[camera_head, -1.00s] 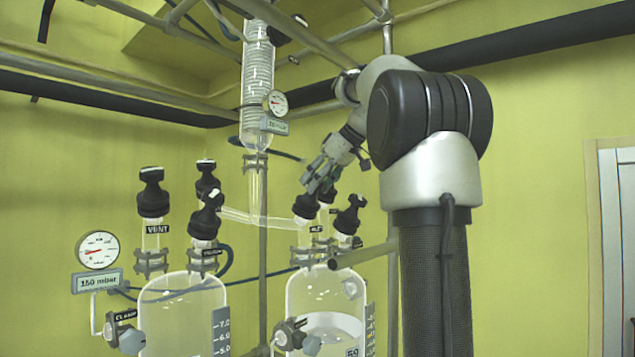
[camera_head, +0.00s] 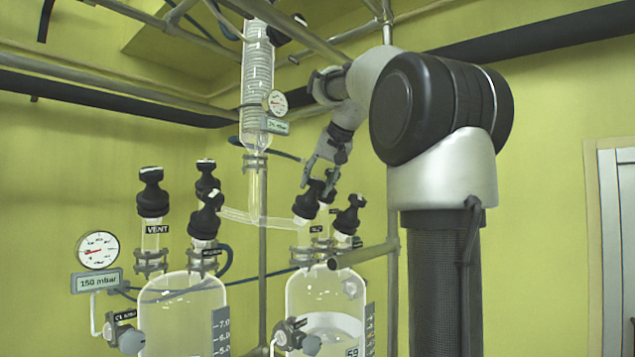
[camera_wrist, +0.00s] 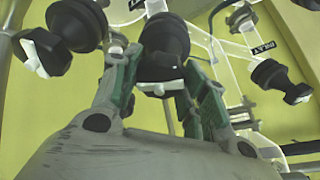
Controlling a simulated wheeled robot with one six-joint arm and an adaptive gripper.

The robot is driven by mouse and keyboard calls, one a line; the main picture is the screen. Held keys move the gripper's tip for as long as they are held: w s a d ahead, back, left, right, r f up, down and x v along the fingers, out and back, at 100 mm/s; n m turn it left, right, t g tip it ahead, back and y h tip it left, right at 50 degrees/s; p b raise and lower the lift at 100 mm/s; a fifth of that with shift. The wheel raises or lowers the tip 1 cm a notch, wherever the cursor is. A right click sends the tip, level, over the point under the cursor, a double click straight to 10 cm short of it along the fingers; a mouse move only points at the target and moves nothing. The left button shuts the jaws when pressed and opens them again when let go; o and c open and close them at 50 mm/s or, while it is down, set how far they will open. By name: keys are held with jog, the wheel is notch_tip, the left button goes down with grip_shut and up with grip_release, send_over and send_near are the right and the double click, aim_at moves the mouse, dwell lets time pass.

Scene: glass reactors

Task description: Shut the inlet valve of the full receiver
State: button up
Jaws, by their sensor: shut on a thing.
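Two glass receivers stand side by side in the head view. The left one (camera_head: 183,310) has a black valve labelled VENT (camera_head: 152,195) and two more black-knobbed valves on top. The right one (camera_head: 325,295) holds pale contents and has several black valve knobs on top. My gripper (camera_head: 318,178) is shut on the black inlet valve knob (camera_head: 307,203) above the right receiver. In the wrist view the green-padded fingers of my gripper (camera_wrist: 160,78) stand on both sides of this knob (camera_wrist: 165,38), which has a white mark.
Another black knob (camera_head: 350,214) is close on the right of the gripped one. A coiled glass condenser (camera_head: 257,80) and a gauge (camera_head: 276,103) hang behind. Pipes (camera_head: 365,255) run near the receivers. A dial gauge (camera_head: 98,250) reading 150 mbar is at left.

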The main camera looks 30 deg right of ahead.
jog(key=m+h, duration=0.1)
jog(key=m, duration=0.3)
jog(key=shift+m+g, duration=0.4)
jog(key=m+g, duration=0.1)
jog(key=m, duration=0.2)
jog(key=shift+m, duration=0.4)
jog(key=m+g, duration=0.1)
jog(key=m, duration=0.3)
jog(key=m+g, duration=0.1)
jog(key=m, duration=0.2)
jog(key=shift+m, duration=0.4)
jog(key=m, duration=0.3)
jog(key=m+g+y, duration=0.1)
jog(key=m, duration=0.2)
jog(key=shift+m+g, duration=0.3)
jog(key=shift+m, duration=0.1)
jog(key=m+y, duration=0.1)
jog(key=m, duration=0.5)
jog(key=shift+s+y, duration=0.1)
jog(key=shift+y, duration=0.3)
jog(key=o, duration=1)
